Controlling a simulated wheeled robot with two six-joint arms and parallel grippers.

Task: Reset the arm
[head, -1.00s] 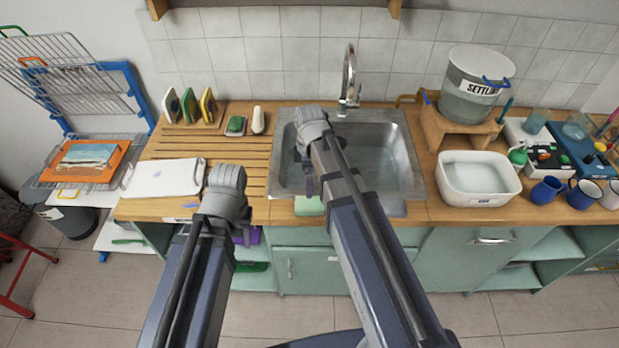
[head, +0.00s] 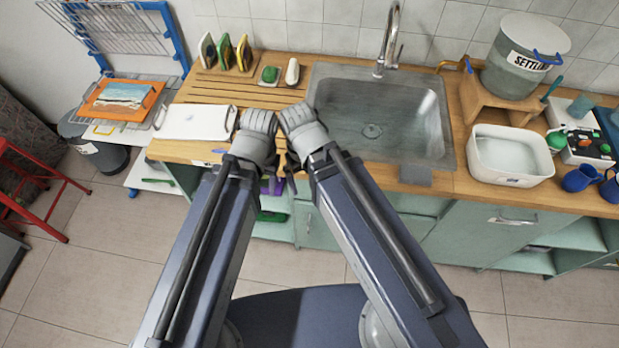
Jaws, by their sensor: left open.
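My two arms reach up from the bottom of the head view, with their grey wrists close side by side at the counter's front edge, left of the sink. My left gripper (head: 270,178) is mostly hidden under its wrist; a small dark part shows, open, with nothing seen in it. My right gripper (head: 291,176) shows only as a dark sliver beside it, and its jaws cannot be made out.
The steel sink (head: 432,122) lies right of the wrists. The wooden counter (head: 455,184) also bears a white basin (head: 510,158) and a lidded bucket (head: 522,65). A red stool (head: 40,190) stands on the left floor.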

